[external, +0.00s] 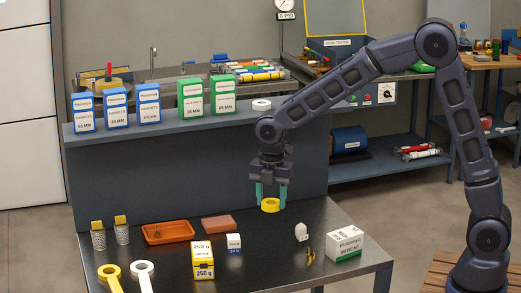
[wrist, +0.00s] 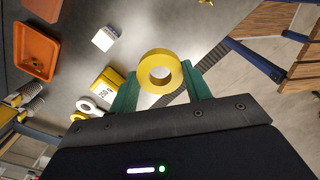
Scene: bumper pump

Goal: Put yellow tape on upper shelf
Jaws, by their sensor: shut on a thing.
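A yellow tape roll (external: 270,208) is held between the two green fingers of my gripper (external: 271,193), just above the dark table. In the wrist view the same yellow tape roll (wrist: 160,53) shows its open hole, with a finger of my gripper (wrist: 161,90) on each side. The upper shelf (external: 210,123) is the raised dark ledge at the back of the table, to the left of and above my gripper. A second yellow roll (external: 108,269), with a strip hanging down, lies at the table's front left.
Blue-and-white boxes (external: 118,107) and green-and-white boxes (external: 223,97) stand on the shelf's left and middle. An orange tray (external: 151,240), a yellow box (external: 203,262) and a green-white box (external: 344,246) stand on the table.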

